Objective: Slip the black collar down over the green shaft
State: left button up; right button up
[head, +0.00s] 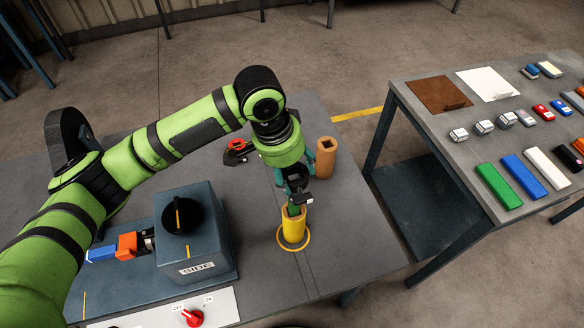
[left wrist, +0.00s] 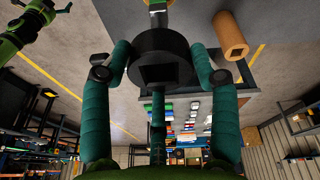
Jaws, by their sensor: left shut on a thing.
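My left gripper (head: 297,188) has teal fingers and points down over the near part of the grey table. In the left wrist view its fingers (left wrist: 160,75) are closed around the black collar (left wrist: 139,58), a thick round piece with a square opening. In the head view the collar is largely hidden by the fingers. Just below them a bit of the green shaft (head: 293,210) shows at the top of an upright yellow cylinder (head: 294,227). A yellow ring (head: 292,248) surrounds the cylinder's base. I cannot tell whether the collar touches the shaft. My right gripper is out of view.
An orange-brown cylinder (head: 326,160) with a square hole stands close behind the gripper. A blue-grey press box (head: 195,245) with a black knob is at left. A red-black item (head: 237,152) lies behind. A red switch (head: 192,317) is in front. Another table stands right.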

aim_at(290, 198)
pick_arm(q)
jog(key=shift+a+b+x, duration=0.2)
jog(key=shift+x, duration=0.75)
jog(key=shift+a+b+x, duration=0.2)
jog(key=shift+x, duration=0.75)
dwell(0.4)
jog(key=shift+s+f, duration=0.15)
jog(key=shift+f, duration=0.1)
jog(key=a+b+x, duration=0.1)
jog(key=b+x, duration=0.2)
jog(key=x, duration=0.4)
jog(key=shift+s+a+f, duration=0.15)
jog(key=shift+s+f, duration=0.05)
jog(key=shift+f, duration=0.35)
dwell(0.6)
jog(key=shift+s+f, duration=0.1)
jog(key=shift+f, duration=0.15)
jog(key=shift+s+a, duration=0.1)
jog(key=shift+s, duration=0.05)
dwell(0.5)
jog(key=shift+r+p, duration=0.1)
jog(key=shift+p, duration=0.2)
jog(key=shift+r, duration=0.1)
